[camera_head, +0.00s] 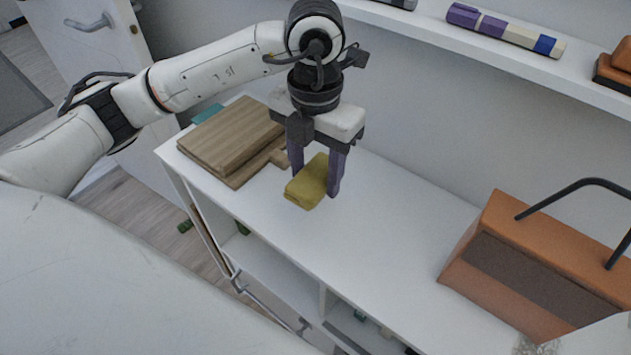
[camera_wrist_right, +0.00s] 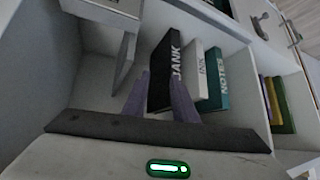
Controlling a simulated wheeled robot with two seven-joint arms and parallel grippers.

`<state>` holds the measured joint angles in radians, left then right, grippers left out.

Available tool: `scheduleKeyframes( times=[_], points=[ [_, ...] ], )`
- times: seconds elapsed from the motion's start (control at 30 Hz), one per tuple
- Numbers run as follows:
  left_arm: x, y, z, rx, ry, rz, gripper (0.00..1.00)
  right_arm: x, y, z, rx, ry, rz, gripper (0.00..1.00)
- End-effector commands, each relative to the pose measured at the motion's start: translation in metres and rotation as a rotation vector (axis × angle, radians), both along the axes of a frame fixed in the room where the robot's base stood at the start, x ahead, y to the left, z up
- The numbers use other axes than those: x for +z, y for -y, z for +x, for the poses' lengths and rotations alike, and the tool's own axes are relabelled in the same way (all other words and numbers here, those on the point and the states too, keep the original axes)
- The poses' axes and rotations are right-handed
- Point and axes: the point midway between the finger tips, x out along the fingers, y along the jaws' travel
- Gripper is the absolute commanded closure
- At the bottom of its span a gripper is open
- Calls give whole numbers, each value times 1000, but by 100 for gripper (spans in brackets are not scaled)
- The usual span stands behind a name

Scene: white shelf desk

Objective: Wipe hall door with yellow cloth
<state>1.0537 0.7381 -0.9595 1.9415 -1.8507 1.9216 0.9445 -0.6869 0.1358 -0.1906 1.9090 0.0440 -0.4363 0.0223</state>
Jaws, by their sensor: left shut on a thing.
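The yellow cloth (camera_head: 307,183) is a small folded pad at the white desk top, between the fingers of my left gripper (camera_head: 315,184). That gripper points down and is shut on the cloth. I cannot tell whether the cloth touches the desk. A white door (camera_head: 85,50) with a lever handle (camera_head: 90,22) stands at the upper left, partly hidden behind my left arm. My right gripper (camera_wrist_right: 160,100) shows only in the right wrist view. Its two purple fingers are apart with nothing held between them, facing books in a shelf.
Brown wooden boards (camera_head: 230,140) lie left of the cloth. An orange-brown bag (camera_head: 545,265) with a dark handle stands on the right of the desk. A wall shelf (camera_head: 490,45) runs above. A black book (camera_wrist_right: 163,75) stands beyond my right fingers. The desk's middle is clear.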

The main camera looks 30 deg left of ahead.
Motion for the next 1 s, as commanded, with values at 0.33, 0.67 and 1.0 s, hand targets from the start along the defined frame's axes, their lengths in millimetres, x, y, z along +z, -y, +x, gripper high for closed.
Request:
scheduleKeyframes(
  times=[0.33, 0.67, 1.0],
  points=[
    [1, 0, 0, 0, 0, -1, 70, 0, 0, 0, 0, 1, 0, 75],
    [2, 0, -3, -245, 2, 0, 70, 0, 0, 0, 0, 1, 0, 75],
    [5, 0, -13, -1002, 6, 5, 70, 0, 0, 0, 0, 1, 0, 75]
  ],
)
